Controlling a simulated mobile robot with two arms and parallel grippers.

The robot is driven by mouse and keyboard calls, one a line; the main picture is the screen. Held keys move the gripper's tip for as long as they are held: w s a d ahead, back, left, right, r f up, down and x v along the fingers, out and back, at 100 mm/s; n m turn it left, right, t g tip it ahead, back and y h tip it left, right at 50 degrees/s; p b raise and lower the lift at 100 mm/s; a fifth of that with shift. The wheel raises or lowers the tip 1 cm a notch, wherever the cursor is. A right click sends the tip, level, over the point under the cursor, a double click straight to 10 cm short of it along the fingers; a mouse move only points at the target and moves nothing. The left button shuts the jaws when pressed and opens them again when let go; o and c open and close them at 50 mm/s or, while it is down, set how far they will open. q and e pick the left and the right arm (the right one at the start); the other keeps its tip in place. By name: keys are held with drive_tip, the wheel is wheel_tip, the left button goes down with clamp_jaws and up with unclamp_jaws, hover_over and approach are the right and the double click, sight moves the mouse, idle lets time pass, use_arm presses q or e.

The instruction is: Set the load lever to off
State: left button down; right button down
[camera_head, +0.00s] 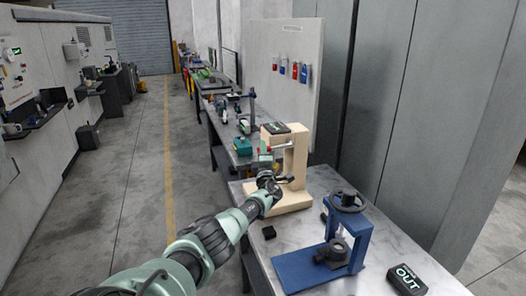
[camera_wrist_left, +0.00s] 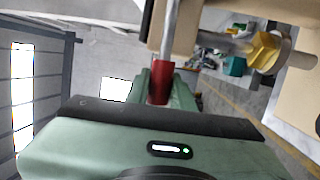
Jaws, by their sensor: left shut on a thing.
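The load lever is a metal rod (camera_head: 283,147) with a red grip (camera_wrist_left: 160,82). It sticks out to the left from a beige C-shaped hardness-tester-like machine (camera_head: 299,160) on the near bench. My left gripper (camera_head: 266,158) reaches it from the lower left. In the left wrist view the red grip sits at the gripper's jaws, which are shut on it; the green-grey gripper body hides part of the grip. In that view the rod runs up from the grip. My right gripper is in neither view.
The near bench (camera_head: 316,222) also holds a blue press (camera_head: 310,268) with a black handwheel (camera_head: 347,201), a small black block (camera_head: 268,232) and a black OUT block (camera_head: 407,279). More benches run behind. The grey floor aisle (camera_head: 125,190) on the left is clear.

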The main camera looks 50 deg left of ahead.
use_arm(q)
drive_tip(key=c, duration=1.2)
unclamp_jaws()
drive_tip(key=shift+w, duration=0.1)
drive_tip(key=shift+d, duration=0.1)
drive_tip(key=p+v, duration=0.2)
drive_tip(key=v, duration=0.5)
drive_tip(key=shift+s+d+p, duration=0.25)
drive_tip(key=shift+p, duration=0.05)
drive_tip(key=shift+f, duration=0.15)
